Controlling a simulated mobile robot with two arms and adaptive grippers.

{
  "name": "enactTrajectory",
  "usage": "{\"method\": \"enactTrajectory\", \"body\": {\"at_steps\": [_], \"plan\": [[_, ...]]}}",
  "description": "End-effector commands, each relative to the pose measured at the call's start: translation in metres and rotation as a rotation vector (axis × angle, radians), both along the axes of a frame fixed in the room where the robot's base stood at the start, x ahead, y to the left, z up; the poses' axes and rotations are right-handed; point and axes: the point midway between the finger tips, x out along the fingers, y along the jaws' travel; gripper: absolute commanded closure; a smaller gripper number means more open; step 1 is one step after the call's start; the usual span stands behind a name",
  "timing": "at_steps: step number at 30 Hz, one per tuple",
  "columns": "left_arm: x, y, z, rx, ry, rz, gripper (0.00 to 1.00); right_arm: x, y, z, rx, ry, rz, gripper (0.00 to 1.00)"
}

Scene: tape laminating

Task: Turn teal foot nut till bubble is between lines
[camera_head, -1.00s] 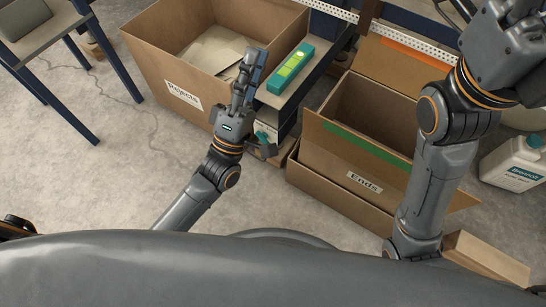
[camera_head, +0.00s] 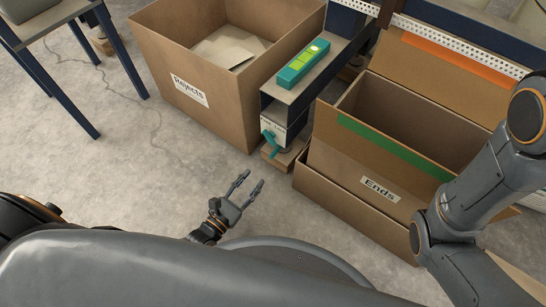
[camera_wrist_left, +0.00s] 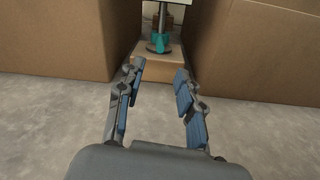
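The teal foot nut (camera_head: 270,142) sits low under the end of the bench, above a small wooden block (camera_head: 282,157). In the left wrist view the teal nut (camera_wrist_left: 159,43) is straight ahead between the fingertips, some way beyond them. A teal level (camera_head: 304,63) with a yellow-green window lies on the bench's lower shelf; its bubble is too small to read. My left gripper (camera_head: 251,186) is open and empty above the floor, short of the nut. It also shows open in the left wrist view (camera_wrist_left: 160,78). My right gripper is out of view; only its arm shows at right.
A "Rejects" carton (camera_head: 224,112) stands left of the nut and an "Ends" carton (camera_head: 350,190) stands right, leaving a gap between them. A blue-legged table (camera_head: 52,84) is at upper left. The concrete floor (camera_head: 150,185) before the nut is clear.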

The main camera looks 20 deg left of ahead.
Motion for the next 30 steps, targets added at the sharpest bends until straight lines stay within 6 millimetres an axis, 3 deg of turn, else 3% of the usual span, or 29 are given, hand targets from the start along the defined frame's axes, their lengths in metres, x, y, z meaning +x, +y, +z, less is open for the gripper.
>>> {"method": "enactTrajectory", "body": {"at_steps": [9,15,29,30], "plan": [[0.067,-0.022,-0.003,-0.002,-0.006,0.001,0.64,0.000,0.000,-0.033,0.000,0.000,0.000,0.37],[0.095,-0.030,-0.002,0.000,-0.006,0.001,0.64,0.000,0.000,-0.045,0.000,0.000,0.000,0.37],[0.106,-0.034,0.001,0.002,-0.003,0.000,0.64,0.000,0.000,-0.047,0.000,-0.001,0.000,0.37],[0.106,-0.034,0.001,0.001,-0.002,0.000,0.72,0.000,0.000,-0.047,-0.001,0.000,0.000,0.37]]}}
